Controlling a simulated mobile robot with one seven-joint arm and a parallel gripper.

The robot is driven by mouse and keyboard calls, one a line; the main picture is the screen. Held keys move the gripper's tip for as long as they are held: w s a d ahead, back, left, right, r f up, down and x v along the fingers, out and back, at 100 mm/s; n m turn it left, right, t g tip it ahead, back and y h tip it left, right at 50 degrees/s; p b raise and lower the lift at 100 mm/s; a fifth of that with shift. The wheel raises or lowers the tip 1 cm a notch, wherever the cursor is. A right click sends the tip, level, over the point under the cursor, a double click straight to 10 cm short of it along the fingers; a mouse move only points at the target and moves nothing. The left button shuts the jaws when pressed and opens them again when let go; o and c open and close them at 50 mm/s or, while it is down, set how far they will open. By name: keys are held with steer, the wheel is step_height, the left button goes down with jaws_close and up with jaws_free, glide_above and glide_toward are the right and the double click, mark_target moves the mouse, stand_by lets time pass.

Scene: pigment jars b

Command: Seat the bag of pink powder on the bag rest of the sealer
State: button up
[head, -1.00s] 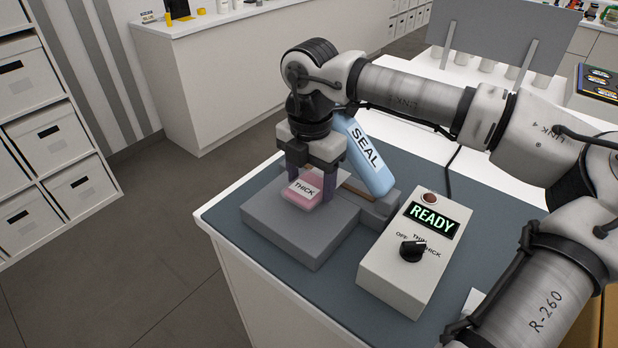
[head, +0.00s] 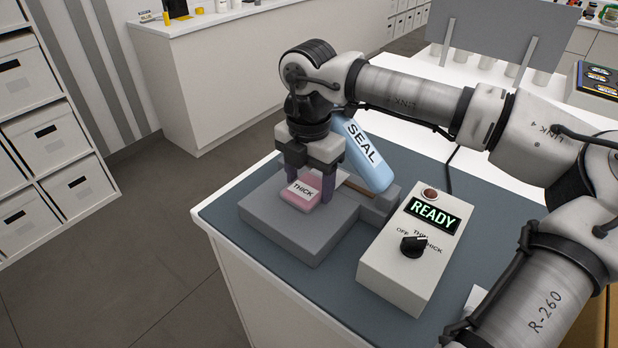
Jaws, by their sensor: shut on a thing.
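The bag of pink powder (head: 294,201), with a white label reading THICK, is at the grey bag rest (head: 272,231) of the sealer. My gripper (head: 308,193) points down and is shut on the bag, one finger on each side. The bag is low over or on the rest's top; I cannot tell whether it bears its full weight there. The blue sealer arm (head: 364,156) marked SEAL is raised, just behind and right of my gripper. The far part of the bag is partly hidden by my gripper.
The control box (head: 408,258) with a lit READY display and a black knob (head: 412,247) stands right of the rest. The blue-grey mat (head: 222,206) is clear to the left. A grey panel (head: 510,35) stands at the back right.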

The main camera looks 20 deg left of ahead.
mark_target(309, 185)
steer(key=shift+f, duration=0.2)
steer(key=o, duration=1.1)
steer(key=shift+c, duration=0.2)
steer(key=shift+r, duration=0.1)
steer(key=shift+r+p, duration=1.4)
steer(key=shift+r, duration=1.55)
